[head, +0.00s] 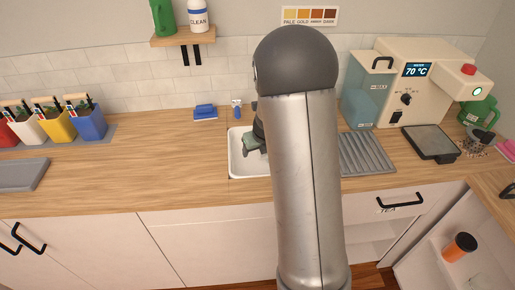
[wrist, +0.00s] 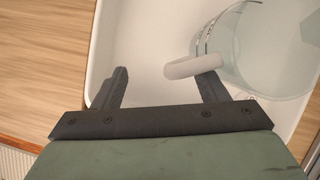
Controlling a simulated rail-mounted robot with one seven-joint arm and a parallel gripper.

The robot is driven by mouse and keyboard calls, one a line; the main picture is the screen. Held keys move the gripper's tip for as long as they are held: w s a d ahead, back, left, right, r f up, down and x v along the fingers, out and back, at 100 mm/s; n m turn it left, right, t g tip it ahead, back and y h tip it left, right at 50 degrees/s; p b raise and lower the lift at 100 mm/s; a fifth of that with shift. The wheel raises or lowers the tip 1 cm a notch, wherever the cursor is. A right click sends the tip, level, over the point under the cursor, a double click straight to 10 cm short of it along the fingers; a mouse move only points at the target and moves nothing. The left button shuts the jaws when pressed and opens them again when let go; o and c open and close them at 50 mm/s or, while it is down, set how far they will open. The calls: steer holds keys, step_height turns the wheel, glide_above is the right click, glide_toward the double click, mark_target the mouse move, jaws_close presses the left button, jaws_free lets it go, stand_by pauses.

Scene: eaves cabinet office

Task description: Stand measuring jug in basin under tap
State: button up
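The white basin (head: 237,168) is set into the wooden worktop, partly behind my arm; its inside fills much of the wrist view (wrist: 140,40). The clear measuring jug (wrist: 245,45) is in the basin at upper right of the wrist view, with a pale handle (wrist: 192,67) pointing left. In the head view my gripper (head: 255,146) is over the basin. The jug and tap are hidden there by my arm.
A blue sponge (head: 205,112) and a small blue-topped item (head: 237,109) lie behind the basin. A ridged drainer (head: 366,153) is to its right, then a water machine (head: 415,85). Coloured holders (head: 88,119) stand at left.

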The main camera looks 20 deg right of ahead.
stand_by(0.4)
steer(key=o, duration=0.5)
steer(key=shift+o, duration=0.2)
steer(key=p+v, duration=0.6)
steer(key=v, duration=0.2)
stand_by(0.4)
stand_by(0.4)
